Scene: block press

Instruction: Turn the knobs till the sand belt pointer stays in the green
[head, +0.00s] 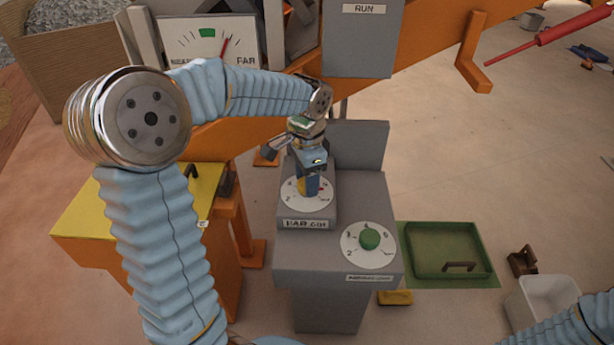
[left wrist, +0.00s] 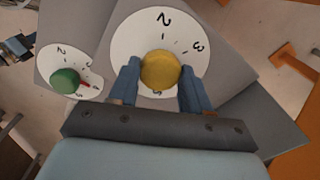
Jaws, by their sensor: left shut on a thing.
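My left gripper (head: 308,186) is shut on the yellow knob (left wrist: 160,70), with one blue finger on each side. In the head view the gripper mostly hides this knob on its white numbered dial (head: 290,204), above a plate that seems to read FAR. The green knob (head: 370,239) sits free on a second dial (head: 352,254), lower right; it also shows in the left wrist view (left wrist: 65,82). The gauge (head: 185,45) has a green band (head: 207,33). Its red pointer (head: 224,47) stands right of the band, on the FAR side. My right gripper is not clearly visible.
The knobs are on a stepped grey console (head: 290,250). A yellow-topped orange stand (head: 85,225) is on its left. A green tray (head: 425,262) and a white bin (head: 540,305) are on its right. A grey RUN box (head: 365,45) stands behind.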

